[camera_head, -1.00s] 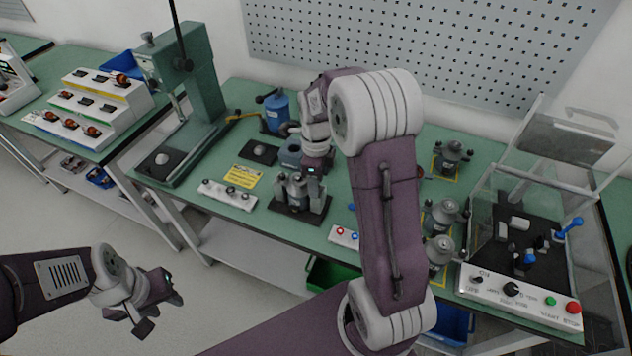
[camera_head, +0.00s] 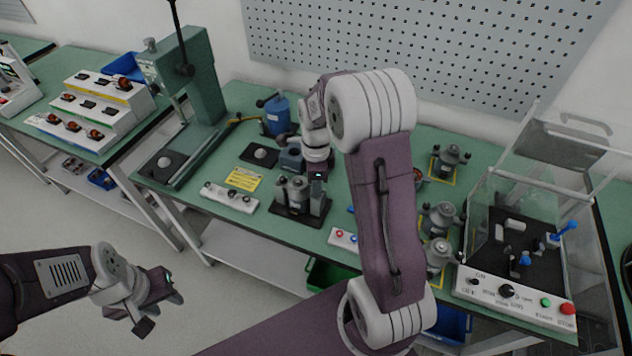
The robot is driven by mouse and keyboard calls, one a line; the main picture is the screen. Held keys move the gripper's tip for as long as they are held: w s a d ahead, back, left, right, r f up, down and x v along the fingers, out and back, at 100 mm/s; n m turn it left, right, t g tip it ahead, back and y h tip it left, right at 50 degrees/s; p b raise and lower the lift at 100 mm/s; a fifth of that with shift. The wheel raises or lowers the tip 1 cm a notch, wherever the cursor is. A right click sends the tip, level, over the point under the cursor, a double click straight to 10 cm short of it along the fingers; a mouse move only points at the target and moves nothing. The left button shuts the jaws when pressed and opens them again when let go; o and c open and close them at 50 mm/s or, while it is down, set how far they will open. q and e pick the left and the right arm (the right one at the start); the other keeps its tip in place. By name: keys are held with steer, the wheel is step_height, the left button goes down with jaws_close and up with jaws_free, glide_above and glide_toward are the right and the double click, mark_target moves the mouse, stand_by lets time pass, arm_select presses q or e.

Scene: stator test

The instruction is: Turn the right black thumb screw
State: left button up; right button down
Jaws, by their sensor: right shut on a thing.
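The grey metal fixture (camera_head: 297,189) stands on a black base plate (camera_head: 288,211) near the front edge of the green bench. My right gripper (camera_head: 317,205) points down at the right side of this fixture. It is shut on the right black thumb screw, which the fingers hide almost fully. The exact contact is too small to see. My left gripper (camera_head: 158,314) hangs in the air in front of the bench at lower left, with its fingers apart and nothing between them.
A white strip with knobs (camera_head: 229,197) and a yellow label (camera_head: 243,179) lie left of the fixture. A green press (camera_head: 193,75) stands further left. A clear-walled test box (camera_head: 515,240) stands at right.

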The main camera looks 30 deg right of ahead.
steer(key=n+p, duration=0.1)
steer(key=n, duration=0.2)
steer(key=shift+r+p, duration=0.1)
steer(key=shift+p, duration=0.2)
steer(key=shift+n+p, duration=0.45)
steer(key=shift+n, duration=0.85)
steer(key=c, duration=1.3)
jaws_free()
